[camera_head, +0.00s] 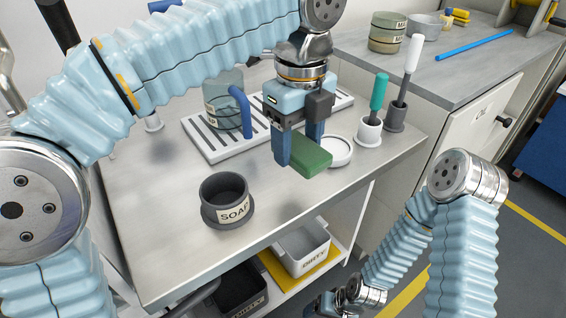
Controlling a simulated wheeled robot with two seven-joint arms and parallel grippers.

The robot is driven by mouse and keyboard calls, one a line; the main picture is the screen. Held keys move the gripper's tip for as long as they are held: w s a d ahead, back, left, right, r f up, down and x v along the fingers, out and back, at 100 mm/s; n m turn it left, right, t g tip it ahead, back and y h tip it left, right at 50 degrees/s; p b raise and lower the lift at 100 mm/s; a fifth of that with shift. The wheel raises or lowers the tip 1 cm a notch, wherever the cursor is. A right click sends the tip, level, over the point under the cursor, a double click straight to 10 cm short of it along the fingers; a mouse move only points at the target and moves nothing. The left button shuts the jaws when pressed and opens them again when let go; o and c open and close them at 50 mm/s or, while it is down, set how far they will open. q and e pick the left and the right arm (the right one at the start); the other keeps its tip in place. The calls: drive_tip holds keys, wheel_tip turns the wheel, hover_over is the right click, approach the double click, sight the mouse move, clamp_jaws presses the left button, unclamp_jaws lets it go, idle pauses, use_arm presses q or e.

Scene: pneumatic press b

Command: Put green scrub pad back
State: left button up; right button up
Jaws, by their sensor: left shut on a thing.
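A green scrub pad (309,156) is held between the fingers of my left gripper (299,154), above the steel table (160,225). A round white dish (339,151) is just right of and behind the pad, partly hidden by the gripper. I cannot tell whether the pad overhangs the dish's rim. My right arm hangs at the lower right, beyond the table's front edge. Its gripper is at the bottom of the picture, too hidden to read.
A dark SOAP cup (225,200) stands at the table's front. Behind are a slotted drain tray (200,150) with a clear jar (222,110) and a blue hook-shaped piece (241,108). Two brushes stand in holders (368,133) (395,117) at right. The table's left middle is clear.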

sight(283, 177)
use_arm(q)
drive_tip(key=f, duration=0.1)
drive_tip(key=w+a+f, duration=0.2)
drive_tip(key=shift+w+f, duration=0.1)
drive_tip(key=shift+f, duration=0.25)
drive_tip(key=shift+w+a+f+b, duration=0.15)
drive_tip(key=shift+f+b, duration=0.1)
drive_tip(key=shift+f, duration=0.3)
drive_tip(key=shift+w+a+f+b, duration=0.1)
drive_tip(key=shift+w+f+b, duration=0.1)
drive_tip(key=shift+f, duration=0.35)
drive_tip(key=shift+f+p, duration=0.35)
drive_tip(key=shift+f, duration=0.3)
drive_tip(key=shift+f, duration=0.3)
drive_tip(key=o, duration=1.3)
